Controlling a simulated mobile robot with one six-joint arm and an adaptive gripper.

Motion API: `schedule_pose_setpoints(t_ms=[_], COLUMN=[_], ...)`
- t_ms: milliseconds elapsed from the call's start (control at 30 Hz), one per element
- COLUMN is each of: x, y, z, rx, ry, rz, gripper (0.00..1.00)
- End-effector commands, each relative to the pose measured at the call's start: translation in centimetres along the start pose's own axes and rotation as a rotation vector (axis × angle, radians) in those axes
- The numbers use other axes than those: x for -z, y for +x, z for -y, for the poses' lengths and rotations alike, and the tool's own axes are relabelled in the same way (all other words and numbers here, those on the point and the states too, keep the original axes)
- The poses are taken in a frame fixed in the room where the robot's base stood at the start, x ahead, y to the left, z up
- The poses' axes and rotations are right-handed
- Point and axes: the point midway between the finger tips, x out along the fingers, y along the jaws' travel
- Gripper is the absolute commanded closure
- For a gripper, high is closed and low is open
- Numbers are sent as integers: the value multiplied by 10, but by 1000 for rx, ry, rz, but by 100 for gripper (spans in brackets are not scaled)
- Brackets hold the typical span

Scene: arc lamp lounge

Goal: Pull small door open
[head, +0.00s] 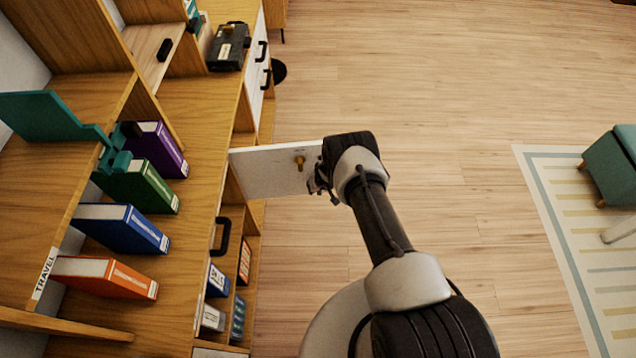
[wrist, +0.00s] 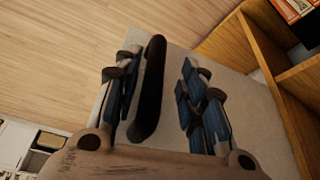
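The small white door (head: 262,172) stands swung out from the low wooden cabinet, roughly at right angles to its front. A brass-coloured fitting (head: 300,162) shows on its face. My gripper (head: 318,182) is at the door's free edge; its fingers are partly hidden in the head view. In the wrist view the pale door panel (wrist: 178,58) lies beyond the fingers. A long black handle (wrist: 149,90) runs between the two fingers. My gripper (wrist: 165,98) is open, with a visible gap between the handle and the right finger.
Open cabinet shelves hold several books (head: 244,262). Coloured binders (head: 130,228) stand on the wooden top at left. White drawers (head: 259,75) with black handles are farther back. Wood floor (head: 430,90) is clear right of the door; a rug (head: 562,215) and green seat (head: 612,165) lie farther right.

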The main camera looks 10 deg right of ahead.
Motion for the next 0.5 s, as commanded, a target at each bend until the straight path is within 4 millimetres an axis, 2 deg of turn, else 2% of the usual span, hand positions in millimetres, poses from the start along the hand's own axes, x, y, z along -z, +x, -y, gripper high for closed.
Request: schedule_pose_setpoints(t_ms=[267, 500], x=[7, 17], y=[-14, -37], z=[0, 0], rx=[0, 0], ry=[2, 2], rz=[0, 0], gripper=[62, 62])
